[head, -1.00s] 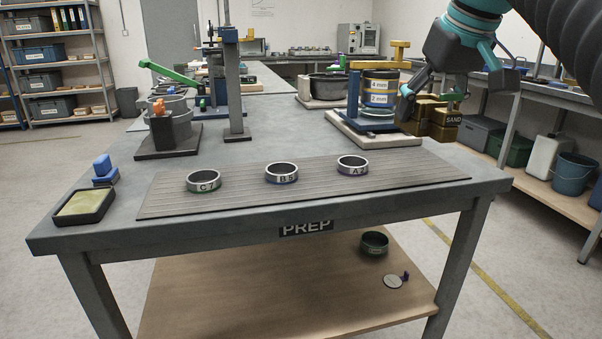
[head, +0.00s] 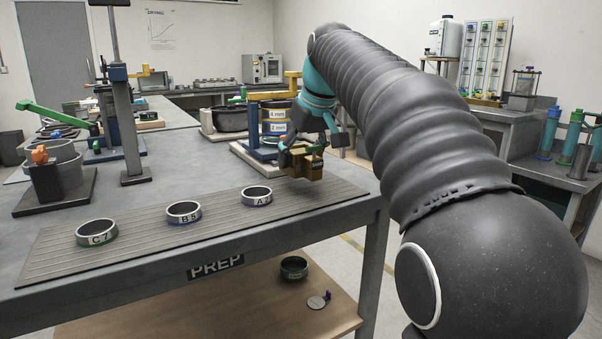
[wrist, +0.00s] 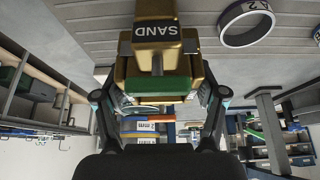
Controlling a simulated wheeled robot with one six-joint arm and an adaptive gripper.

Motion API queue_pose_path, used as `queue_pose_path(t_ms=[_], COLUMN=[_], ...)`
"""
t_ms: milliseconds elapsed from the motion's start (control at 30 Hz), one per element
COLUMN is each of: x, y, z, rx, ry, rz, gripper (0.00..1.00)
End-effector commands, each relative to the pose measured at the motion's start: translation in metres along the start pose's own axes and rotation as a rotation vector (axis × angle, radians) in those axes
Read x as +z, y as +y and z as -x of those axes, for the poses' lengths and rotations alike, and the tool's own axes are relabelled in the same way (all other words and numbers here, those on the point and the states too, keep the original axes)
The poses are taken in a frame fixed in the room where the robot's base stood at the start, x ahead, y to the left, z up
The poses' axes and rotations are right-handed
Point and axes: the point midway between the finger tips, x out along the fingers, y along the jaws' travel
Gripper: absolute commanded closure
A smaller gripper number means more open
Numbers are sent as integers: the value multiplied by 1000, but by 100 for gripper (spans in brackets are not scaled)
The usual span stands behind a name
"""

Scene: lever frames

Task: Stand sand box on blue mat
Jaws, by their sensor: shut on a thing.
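The sand box (head: 304,164) is a brass-coloured block with a black SAND label and a green grip bar, which shows in the wrist view (wrist: 158,88). My gripper (head: 300,146) is shut on it, with one finger on each side in the wrist view (wrist: 159,108). The box hangs near the far right end of the grey ribbed mat (head: 120,231); the exact gap beneath it is hard to tell. I cannot make out a blue mat in the current views.
A sieve stack (head: 274,122) on a pale base stands just behind my gripper. A dark dish (head: 294,267) is on the lower shelf. My arm covers the right side.

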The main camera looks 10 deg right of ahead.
Motion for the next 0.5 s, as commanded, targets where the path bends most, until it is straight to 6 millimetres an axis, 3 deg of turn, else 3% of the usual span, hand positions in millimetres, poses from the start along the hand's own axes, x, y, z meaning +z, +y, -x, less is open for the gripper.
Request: queue_pose_path(t_ms=[300,500], x=[15,17], y=[0,0], z=[-30,-35], rx=[0,1], ry=[2,3], rz=[0,0], gripper=[79,79])
